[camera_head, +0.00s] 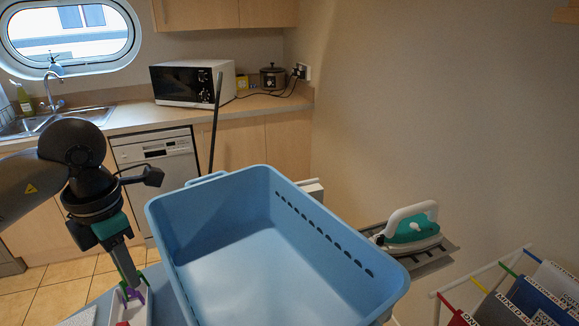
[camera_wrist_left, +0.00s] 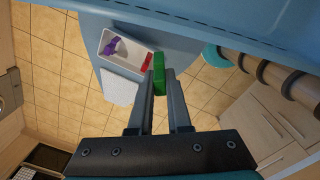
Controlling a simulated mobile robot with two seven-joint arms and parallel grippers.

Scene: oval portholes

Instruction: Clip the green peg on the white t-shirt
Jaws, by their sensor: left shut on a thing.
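My left gripper (camera_head: 124,290) points down at the lower left, just left of the blue basket. In the left wrist view, its fingers (camera_wrist_left: 166,74) are shut on the green peg (camera_wrist_left: 158,76), which sticks out at the tips. The peg is held above or beside a small white box (camera_wrist_left: 125,42) with a purple peg (camera_wrist_left: 112,46) and a red peg (camera_wrist_left: 147,61). My right gripper is not in view.
A large, empty-looking blue basket (camera_head: 228,178) fills the middle, between my left gripper and the rack. An iron (camera_head: 412,228) stands behind it on the right. A folded white cloth (camera_wrist_left: 119,88) lies beside the white box. A kitchen counter (camera_head: 150,116) runs along the back.

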